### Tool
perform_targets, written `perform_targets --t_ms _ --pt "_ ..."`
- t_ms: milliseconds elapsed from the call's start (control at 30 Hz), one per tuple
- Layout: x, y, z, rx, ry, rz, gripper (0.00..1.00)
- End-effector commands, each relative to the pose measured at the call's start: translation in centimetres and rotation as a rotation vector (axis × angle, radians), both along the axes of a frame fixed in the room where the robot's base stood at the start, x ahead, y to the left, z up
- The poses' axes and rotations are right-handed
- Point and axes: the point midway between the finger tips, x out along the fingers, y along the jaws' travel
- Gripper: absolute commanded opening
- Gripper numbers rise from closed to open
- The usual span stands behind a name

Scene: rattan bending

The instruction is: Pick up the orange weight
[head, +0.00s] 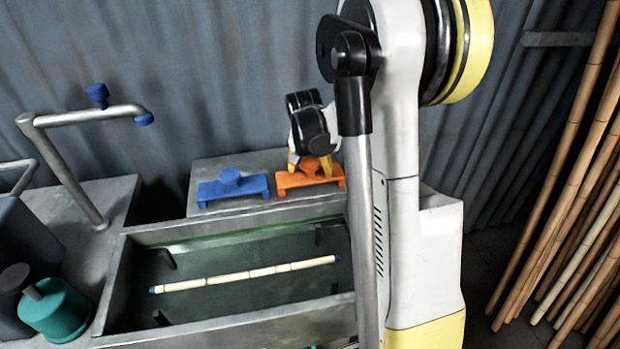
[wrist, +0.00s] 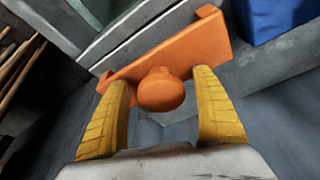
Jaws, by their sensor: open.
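The orange weight (head: 310,177) sits on the grey ledge behind the water trough, to the right of the blue weight. In the wrist view it is an orange bar with a round knob (wrist: 161,90) standing up from its middle. My gripper (head: 312,160) is right at the orange weight, seen from above. In the wrist view its two yellow fingers (wrist: 165,92) are apart, one on each side of the knob, with a gap visible between the knob and the right finger. Whether the left finger touches the knob is hard to tell.
The blue weight (head: 232,186) stands close on the left. The metal trough (head: 240,325) in front holds a pale rattan pole (head: 245,274). A tap (head: 90,115) and teal container (head: 58,312) are at left. Bamboo poles (head: 575,180) lean at right.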

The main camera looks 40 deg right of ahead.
Motion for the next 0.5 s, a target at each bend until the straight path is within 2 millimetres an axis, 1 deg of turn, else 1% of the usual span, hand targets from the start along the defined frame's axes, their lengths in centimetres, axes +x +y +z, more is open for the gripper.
perform_targets --t_ms 33,67,100,167,200,267,300,500 --pt "-0.01 0.01 0.08 0.0 0.0 0.0 0.77" --pt "0.0 0.02 0.08 0.0 0.0 0.0 0.75" --pt "0.0 0.02 0.09 0.0 0.0 0.0 0.62" --pt "0.0 0.02 0.09 0.0 0.0 0.0 0.44" --pt "-0.01 0.02 0.1 0.0 0.0 0.0 0.32" --pt "-0.01 0.02 0.1 0.0 0.0 0.0 0.13" --pt "0.0 0.01 0.1 0.0 0.0 0.0 0.01" --pt "0.0 0.02 0.12 0.0 0.0 0.001 0.0"
